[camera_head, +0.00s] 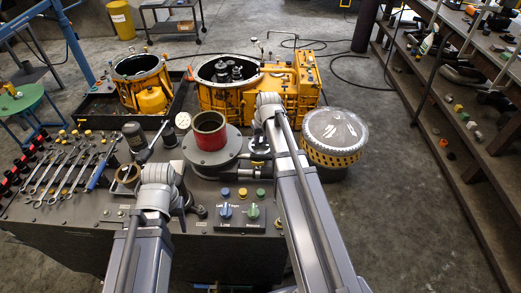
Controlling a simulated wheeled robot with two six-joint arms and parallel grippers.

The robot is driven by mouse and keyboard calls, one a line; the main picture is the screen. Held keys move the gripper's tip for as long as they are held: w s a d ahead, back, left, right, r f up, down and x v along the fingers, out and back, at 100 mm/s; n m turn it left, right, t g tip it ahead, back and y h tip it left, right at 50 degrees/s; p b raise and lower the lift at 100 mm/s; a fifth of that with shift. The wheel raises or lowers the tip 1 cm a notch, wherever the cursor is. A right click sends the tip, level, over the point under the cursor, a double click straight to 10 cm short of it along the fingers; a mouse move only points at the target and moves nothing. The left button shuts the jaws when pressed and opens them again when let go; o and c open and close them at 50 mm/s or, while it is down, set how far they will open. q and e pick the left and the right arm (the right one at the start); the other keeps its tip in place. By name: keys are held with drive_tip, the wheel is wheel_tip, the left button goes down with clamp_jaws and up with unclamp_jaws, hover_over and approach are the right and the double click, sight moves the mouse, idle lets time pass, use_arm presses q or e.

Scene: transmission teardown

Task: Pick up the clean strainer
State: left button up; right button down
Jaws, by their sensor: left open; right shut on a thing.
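The clean strainer (337,138) is a yellow perforated cylinder with a shiny, clear-wrapped top, to the right of the bench top. My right gripper (303,158) is at its left side and shut on it; my forearm hides most of the fingers and the contact. My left gripper (192,205) is open, low over the front of the bench near its middle. My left wrist partly hides it, and I see nothing held in it.
The bench (105,218) holds wrenches (65,172), a red-lined cylinder on a round grey base (209,135) and a button panel (240,205). Yellow transmission housings (226,95) stand behind. A shelf rack (455,130) is at right. Floor between the strainer and rack is clear.

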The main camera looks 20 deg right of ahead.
idle(0.3)
wheel_tip(320, 180, up, 10)
drive_tip(key=p, duration=1)
